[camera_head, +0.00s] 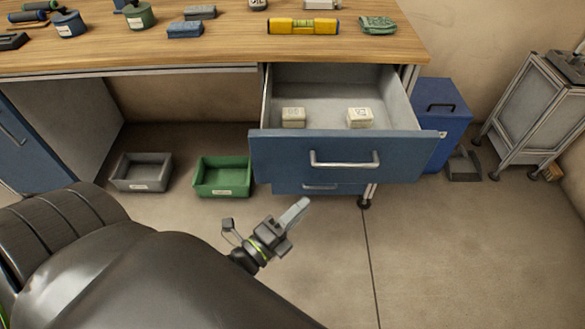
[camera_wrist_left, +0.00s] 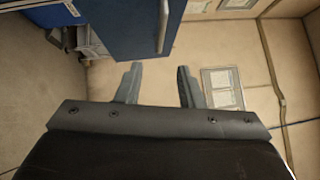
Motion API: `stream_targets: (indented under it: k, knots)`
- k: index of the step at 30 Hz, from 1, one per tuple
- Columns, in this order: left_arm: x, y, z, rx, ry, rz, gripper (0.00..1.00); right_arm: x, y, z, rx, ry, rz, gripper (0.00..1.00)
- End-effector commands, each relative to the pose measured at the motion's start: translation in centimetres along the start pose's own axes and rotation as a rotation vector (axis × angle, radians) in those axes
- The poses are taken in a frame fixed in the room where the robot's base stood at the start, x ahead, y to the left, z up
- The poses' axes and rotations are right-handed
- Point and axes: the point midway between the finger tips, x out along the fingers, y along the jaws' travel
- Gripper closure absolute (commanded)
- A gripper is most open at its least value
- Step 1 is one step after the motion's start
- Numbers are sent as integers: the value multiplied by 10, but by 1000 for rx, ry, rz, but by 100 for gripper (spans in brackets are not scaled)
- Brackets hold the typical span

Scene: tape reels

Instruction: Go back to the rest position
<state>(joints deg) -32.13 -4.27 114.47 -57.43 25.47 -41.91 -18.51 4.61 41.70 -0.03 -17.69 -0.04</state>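My left gripper (camera_head: 291,222) is in front of the open drawer, below its front panel in the head view, over bare floor. In the left wrist view its two fingers (camera_wrist_left: 160,85) stand apart with nothing between them, so it is open and empty. The open drawer (camera_head: 342,157) has a blue front and a metal handle. Inside it lie two small pale boxes, one on the left (camera_head: 293,117) and one on the right (camera_head: 359,118). My right gripper is in neither view.
The wooden workbench (camera_head: 225,45) carries a yellow level (camera_head: 302,26), reels and blocks. A grey bin (camera_head: 142,172) and a green bin (camera_head: 222,176) sit on the floor. A blue bin (camera_head: 443,108) and a grey cart (camera_head: 530,110) stand right. The front floor is clear.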

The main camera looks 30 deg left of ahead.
Motion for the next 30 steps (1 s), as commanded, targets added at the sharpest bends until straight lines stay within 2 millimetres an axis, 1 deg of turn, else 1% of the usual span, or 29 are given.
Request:
stream_targets:
  k: [1, 6, 21, 24, 26, 27, 29, 30]
  knots:
    - [-7, 2, 0, 0, 0, 1, 66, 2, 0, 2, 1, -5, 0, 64]
    - [-16, 0, 0, 0, 1, 0, 66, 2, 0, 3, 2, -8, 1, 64]
    - [-17, 0, 0, 0, 1, -1, 66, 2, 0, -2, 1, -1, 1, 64]
    - [-17, 1, 0, -7, -1, 4, 66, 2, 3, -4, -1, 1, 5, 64]
    - [-17, 7, 1, -32, -7, 19, 66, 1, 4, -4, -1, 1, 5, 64]
    - [-18, 15, 2, -61, -15, 38, 66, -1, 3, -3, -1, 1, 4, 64]
    - [-19, 33, 4, -129, -35, 82, 66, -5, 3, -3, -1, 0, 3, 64]
    - [-21, 49, 6, -188, -55, 121, 66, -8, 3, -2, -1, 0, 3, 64]
